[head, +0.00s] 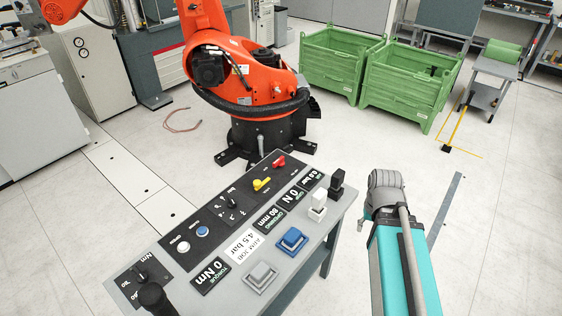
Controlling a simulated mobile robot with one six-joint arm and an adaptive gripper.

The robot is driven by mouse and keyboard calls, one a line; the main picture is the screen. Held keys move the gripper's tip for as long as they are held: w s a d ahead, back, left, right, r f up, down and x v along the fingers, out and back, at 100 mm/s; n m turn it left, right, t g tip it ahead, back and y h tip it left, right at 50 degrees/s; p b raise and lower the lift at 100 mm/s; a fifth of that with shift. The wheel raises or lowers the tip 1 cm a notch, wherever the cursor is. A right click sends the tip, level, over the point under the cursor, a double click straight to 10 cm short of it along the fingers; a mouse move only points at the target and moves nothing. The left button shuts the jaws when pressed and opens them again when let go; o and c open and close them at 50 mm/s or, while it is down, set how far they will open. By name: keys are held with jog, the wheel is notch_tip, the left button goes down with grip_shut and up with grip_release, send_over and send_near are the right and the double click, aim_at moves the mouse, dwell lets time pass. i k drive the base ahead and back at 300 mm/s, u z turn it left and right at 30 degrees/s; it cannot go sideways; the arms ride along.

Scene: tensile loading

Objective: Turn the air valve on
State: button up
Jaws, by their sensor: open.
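A grey control console (185,299) with black label plates stands in front of me. At its far end are a yellow lever (262,184) and a red lever (279,162), side by side on a black plate. Their small labels are unreadable, so I cannot tell for certain which is the air valve. A black selector knob (232,203) sits nearer. My teal and grey arm is at the right, apart from the levers. My gripper's fingers are not visible.
The console also carries white and blue buttons, grey, blue, white and black blocks (291,240), and a black knob (154,296) at the near end. An orange robot arm (235,75) stands behind it. Green crates (405,88) stand farther back. The floor right of the console is mostly clear.

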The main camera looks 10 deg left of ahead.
aim_at(280, 162)
jog(key=u, duration=0.1)
jog(key=i, duration=0.95)
jog(key=z, duration=0.1)
